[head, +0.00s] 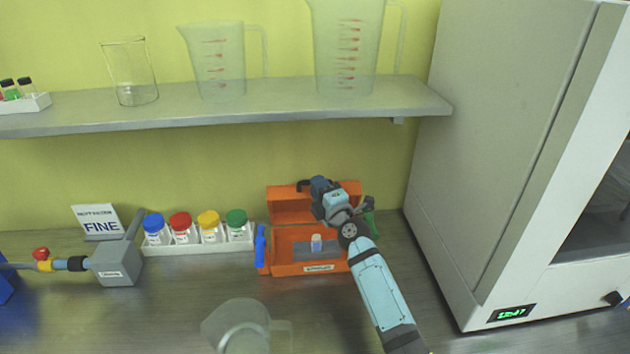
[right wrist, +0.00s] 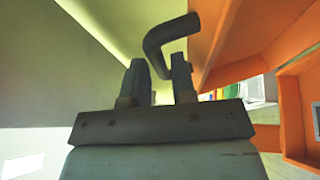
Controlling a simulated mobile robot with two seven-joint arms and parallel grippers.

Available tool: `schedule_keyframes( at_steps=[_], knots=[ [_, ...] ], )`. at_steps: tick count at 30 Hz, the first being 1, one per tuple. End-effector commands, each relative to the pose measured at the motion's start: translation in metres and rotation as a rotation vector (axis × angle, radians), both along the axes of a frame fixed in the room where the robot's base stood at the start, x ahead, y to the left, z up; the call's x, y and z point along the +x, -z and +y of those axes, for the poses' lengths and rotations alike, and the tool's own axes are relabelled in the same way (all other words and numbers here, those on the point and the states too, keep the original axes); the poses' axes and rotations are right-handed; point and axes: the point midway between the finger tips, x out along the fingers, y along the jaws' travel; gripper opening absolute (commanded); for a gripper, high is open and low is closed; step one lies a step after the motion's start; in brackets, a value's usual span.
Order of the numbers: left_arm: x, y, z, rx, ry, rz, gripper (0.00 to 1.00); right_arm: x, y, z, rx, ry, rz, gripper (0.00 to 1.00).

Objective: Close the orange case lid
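The orange case (head: 282,268) stands open on the bench. Its orange lid (head: 285,207) is raised at the back, and its inner side faces the head camera. A small pale vial (head: 316,243) stands in a grey insert inside the case. My right gripper (head: 312,186) is at the top of the lid, and my wrist hides part of the lid and case. In the right wrist view its two fingers (right wrist: 160,82) are apart. The lid's dark bent handle (right wrist: 168,38) reaches toward the gap between them; firm contact is not clear.
A rack of colour-capped jars (head: 198,240) stands left of the case. A clear jug (head: 240,325) is in front. A large white cabinet (head: 510,150) is at right. A shelf (head: 270,112) with glassware runs above. Bench just before the case is clear.

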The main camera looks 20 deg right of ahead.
Motion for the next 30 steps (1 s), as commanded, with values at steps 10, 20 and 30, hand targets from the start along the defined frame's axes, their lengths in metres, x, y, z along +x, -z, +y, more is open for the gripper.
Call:
schedule_keyframes(
  at_steps=[10, 20, 30],
  knots=[
    [-0.002, 0.002, 0.000, 0.001, -0.002, 0.007, 0.43, 0.021, -0.003, 0.004, -0.001, 0.001, 0.000, 0.24],
    [-0.002, 0.003, 0.000, 0.000, -0.002, 0.008, 0.43, 0.020, -0.003, 0.004, -0.001, 0.001, 0.000, 0.00],
    [-0.001, 0.013, -0.001, -0.003, -0.001, 0.005, 0.43, 0.016, 0.003, 0.004, -0.007, 0.001, -0.021, 0.00]
  ],
)
